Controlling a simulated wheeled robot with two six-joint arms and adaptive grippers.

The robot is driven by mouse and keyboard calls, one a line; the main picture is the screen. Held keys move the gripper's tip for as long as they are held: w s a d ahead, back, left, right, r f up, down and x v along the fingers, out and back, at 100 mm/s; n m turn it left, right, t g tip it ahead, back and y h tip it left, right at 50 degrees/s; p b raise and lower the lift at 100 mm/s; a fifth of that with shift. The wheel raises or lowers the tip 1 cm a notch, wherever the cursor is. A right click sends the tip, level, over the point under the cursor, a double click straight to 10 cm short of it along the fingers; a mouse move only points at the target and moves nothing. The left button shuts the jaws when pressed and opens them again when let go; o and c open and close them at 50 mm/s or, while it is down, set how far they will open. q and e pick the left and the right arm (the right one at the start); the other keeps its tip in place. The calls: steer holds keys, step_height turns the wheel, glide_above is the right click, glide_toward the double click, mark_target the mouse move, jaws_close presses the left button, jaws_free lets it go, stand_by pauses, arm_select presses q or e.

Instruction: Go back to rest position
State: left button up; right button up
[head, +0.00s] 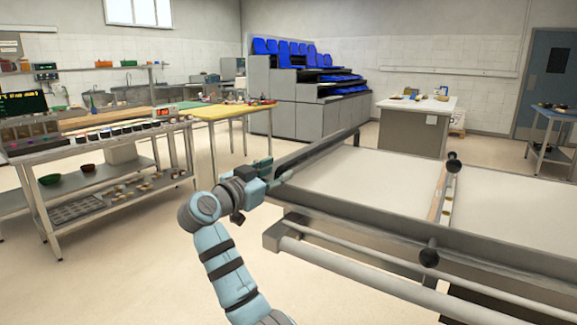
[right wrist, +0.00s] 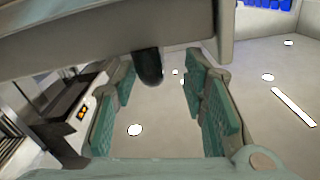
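My right gripper (head: 268,174) is at the left edge of a large metal frame with pale flat panels, with the arm coming up from the bottom of the head view. In the right wrist view its green-padded fingers (right wrist: 160,105) stand apart with a wide gap. A dark rounded knob (right wrist: 149,68) shows near the far end of that gap, below a grey bar (right wrist: 110,35). I see no object held, and I cannot tell whether the fingers touch the frame. My left gripper is not in view.
The frame's pale panels (head: 370,188) and front rail (head: 340,262) fill the right side, with black knobs (head: 429,257) on a crossbar. A steel table (head: 100,150) with containers stands left. Floor at lower left (head: 120,265) is clear.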

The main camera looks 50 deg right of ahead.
steer(key=a, duration=0.5)
steer(key=shift+s, duration=0.4)
